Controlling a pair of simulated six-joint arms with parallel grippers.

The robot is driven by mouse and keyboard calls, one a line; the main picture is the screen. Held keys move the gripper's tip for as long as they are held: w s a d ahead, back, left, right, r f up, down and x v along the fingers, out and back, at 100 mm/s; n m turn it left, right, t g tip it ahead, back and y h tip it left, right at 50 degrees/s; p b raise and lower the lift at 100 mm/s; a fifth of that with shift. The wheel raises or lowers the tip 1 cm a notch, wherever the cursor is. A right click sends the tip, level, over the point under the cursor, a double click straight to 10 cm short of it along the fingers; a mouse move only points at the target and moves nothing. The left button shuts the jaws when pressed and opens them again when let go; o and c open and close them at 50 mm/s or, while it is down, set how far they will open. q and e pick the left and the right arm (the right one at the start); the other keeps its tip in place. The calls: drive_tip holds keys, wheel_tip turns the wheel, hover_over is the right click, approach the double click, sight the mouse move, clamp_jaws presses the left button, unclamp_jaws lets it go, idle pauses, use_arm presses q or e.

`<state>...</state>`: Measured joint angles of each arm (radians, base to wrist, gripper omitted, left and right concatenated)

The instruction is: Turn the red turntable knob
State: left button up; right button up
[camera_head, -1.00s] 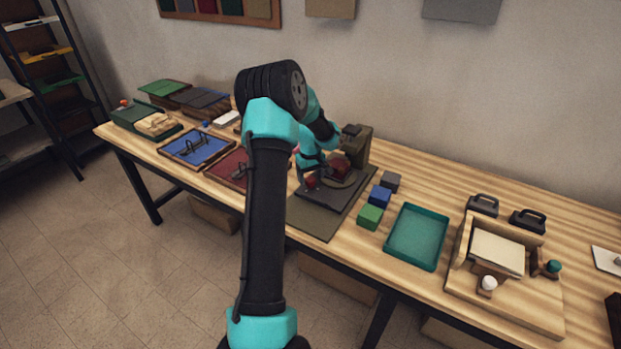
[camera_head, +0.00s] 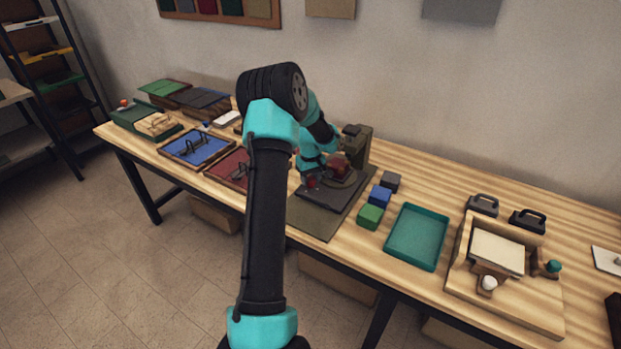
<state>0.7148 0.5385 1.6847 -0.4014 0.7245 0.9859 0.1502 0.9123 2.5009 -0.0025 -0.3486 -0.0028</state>
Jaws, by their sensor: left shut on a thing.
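The red knob (camera_head: 312,182) is at the front left of a dark turntable machine (camera_head: 330,196) on the bench. A small dark red object (camera_head: 340,166) sits on the machine's round plate. My left gripper (camera_head: 312,174) reaches down over the knob and is shut on it; its fingers are small and partly hidden by my own wrist. My left arm covers the middle of the view. My right gripper is not in view.
Grey, blue and green blocks (camera_head: 370,216) stand just right of the machine. A teal tray (camera_head: 388,247) lies farther right. Blue (camera_head: 186,158) and red trays with handles lie to the left.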

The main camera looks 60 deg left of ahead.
use_arm(q)
drive_tip(key=shift+m, duration=0.5)
drive_tip(key=m, duration=0.3)
drive_tip(key=shift+m, duration=0.3)
drive_tip(key=m, duration=0.4)
drive_tip(key=shift+m, duration=0.3)
drive_tip(key=m, duration=0.4)
drive_tip(key=shift+m, duration=0.3)
drive_tip(key=m, duration=0.4)
drive_tip(key=o, duration=0.9)
drive_tip(key=shift+r, duration=0.15)
